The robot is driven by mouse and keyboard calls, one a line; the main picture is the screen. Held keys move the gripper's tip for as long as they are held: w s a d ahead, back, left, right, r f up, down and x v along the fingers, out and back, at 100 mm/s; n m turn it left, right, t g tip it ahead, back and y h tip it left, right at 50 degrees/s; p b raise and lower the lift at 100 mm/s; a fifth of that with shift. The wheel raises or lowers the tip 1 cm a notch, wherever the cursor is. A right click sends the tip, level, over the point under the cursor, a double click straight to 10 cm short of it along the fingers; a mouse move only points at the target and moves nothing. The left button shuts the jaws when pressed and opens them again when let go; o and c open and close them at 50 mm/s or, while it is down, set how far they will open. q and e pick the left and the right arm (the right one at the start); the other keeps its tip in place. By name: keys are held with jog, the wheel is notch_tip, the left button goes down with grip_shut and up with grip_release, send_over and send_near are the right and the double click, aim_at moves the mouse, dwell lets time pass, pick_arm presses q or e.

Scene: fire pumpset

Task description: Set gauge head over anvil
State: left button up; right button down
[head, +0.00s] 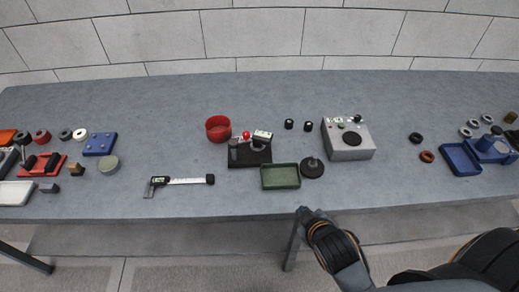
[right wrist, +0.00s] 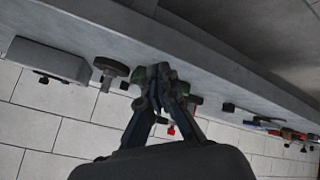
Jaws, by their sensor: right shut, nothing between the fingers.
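A black gauge stand (head: 248,155) sits on the bench near the middle. A gauge head with a light display (head: 262,134) is at its upper right, and a red ball knob (head: 246,134) is beside it. I cannot tell which part is the anvil, or whether the head is over it. My right gripper (head: 306,212) is at the bench's front edge, below the green tray, apart from the stand. In the right wrist view its fingers (right wrist: 164,76) are together and empty, hiding part of the bench behind them. My left gripper is not in view.
A green tray (head: 281,187) and a round black base with a post (head: 312,168) lie between my gripper and the stand. A red bowl (head: 218,132), a digital caliper (head: 180,181) and a grey box (head: 348,146) are around it.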

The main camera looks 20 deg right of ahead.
jog(key=w+r+n+t, duration=0.1)
jog(key=w+n+t, duration=0.1)
jog(key=w+r+n+t, duration=0.1)
jog(key=w+n+t, duration=0.1)
jog(key=w+r+n+t, duration=0.1)
jog(key=w+n, duration=0.1)
jog(key=shift+w+a+r+n+t, duration=0.1)
jog(key=shift+w+a+n+t, duration=0.2)
jog(key=shift+a+t, duration=0.1)
jog(key=a+n+t+y, duration=0.1)
jog(key=n, duration=0.1)
jog(key=w+a+r+n+t+y, duration=0.1)
jog(key=a+n, duration=0.1)
jog(key=n, duration=0.1)
jog(key=a+r+n+t+y, duration=0.1)
jog(key=a+n+y, duration=0.1)
jog(key=shift+w+a, duration=0.15)
jog(key=shift+a, duration=0.05)
jog(key=p, duration=0.2)
send_near(253, 140)
jog(key=w+a, duration=0.3)
jog(key=w+d, duration=0.1)
jog(key=w+d+p, duration=0.1)
jog(key=shift+w+d, duration=0.15)
jog(key=shift+w, duration=0.2)
jog(key=shift+n, duration=0.3)
